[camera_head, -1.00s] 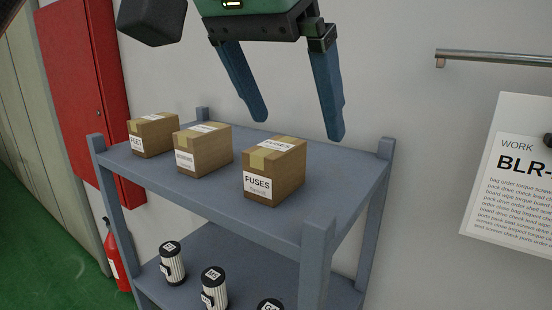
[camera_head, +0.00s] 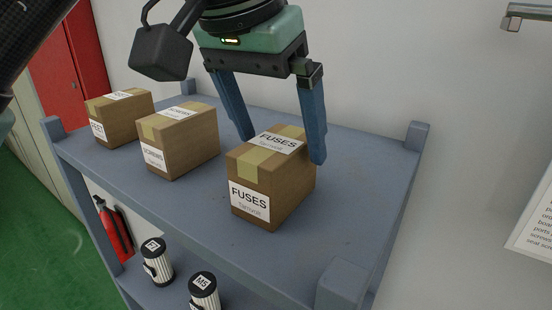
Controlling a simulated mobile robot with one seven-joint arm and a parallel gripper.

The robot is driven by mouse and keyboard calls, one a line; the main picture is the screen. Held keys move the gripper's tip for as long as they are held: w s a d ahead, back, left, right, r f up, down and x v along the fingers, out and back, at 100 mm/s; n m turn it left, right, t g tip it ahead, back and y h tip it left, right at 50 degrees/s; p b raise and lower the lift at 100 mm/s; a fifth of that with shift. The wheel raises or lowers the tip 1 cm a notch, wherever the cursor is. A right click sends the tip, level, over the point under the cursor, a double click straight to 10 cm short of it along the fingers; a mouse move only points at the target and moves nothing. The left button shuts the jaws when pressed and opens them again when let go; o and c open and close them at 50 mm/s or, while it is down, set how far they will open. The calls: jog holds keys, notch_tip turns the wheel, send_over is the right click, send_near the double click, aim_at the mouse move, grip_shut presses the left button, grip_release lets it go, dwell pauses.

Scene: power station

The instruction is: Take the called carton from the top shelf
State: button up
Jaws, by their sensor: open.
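Three brown cartons stand in a row on the grey-blue top shelf (camera_head: 350,210). The nearest, on the right, is the FUSES carton (camera_head: 270,190), with tan tape and white labels on its top and front. The left carton (camera_head: 119,118) has a partly readable front label. My gripper (camera_head: 282,152) is open, its two blue fingers pointing down at the FUSES carton. The left finger is by its far left side and the right finger by its right side. I cannot tell whether they touch it.
Corner posts (camera_head: 344,285) rise above the shelf's corners. Black-and-white canisters (camera_head: 204,291) stand on the lower shelf. A red fire extinguisher (camera_head: 114,232) is at the left. A wall rail (camera_head: 525,12) and a paper sign (camera_head: 535,225) are at the right.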

jog(key=shift+s+f+b, duration=0.3)
jog(key=shift+f+b, duration=0.15)
jog(key=b+x, duration=0.3)
jog(key=x, duration=0.1)
jog(key=shift+a+f+b, duration=0.1)
jog(key=shift+f+b, duration=0.2)
jog(key=shift+s+r, duration=0.1)
jog(key=shift+r, duration=0.05)
jog(key=shift+f, duration=0.25)
jog(key=shift+c, duration=0.3)
grip_shut()
